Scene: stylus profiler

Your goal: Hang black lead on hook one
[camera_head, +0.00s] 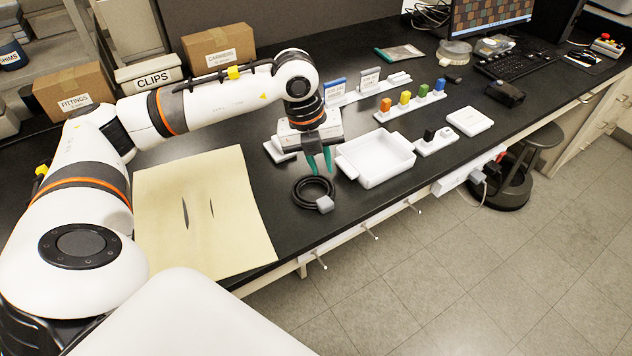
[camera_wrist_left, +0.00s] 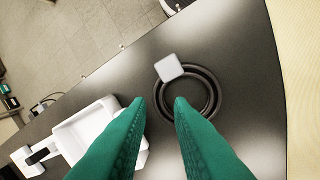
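A black lead (camera_head: 301,196), coiled in a ring with a light grey plug (camera_head: 325,204), lies on the dark bench near its front edge. In the left wrist view the coil (camera_wrist_left: 213,108) and its plug (camera_wrist_left: 169,67) lie just beyond the fingertips. My left gripper (camera_head: 321,172), with green fingers, is open and empty, pointing down above the bench beside the coil. Small white hooks stick out along the bench's front edge: a left one (camera_head: 320,262), a middle one (camera_head: 370,235) and a right one (camera_head: 412,207). No number shows on them. My right gripper is out of view.
A white tray (camera_head: 376,160) stands just right of the coil. A beige mat (camera_head: 230,215) lies to the left. A white socket strip (camera_head: 455,183) with plugs is on the front edge further right. Racks with coloured blocks (camera_head: 405,106) stand behind. The floor in front is clear.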

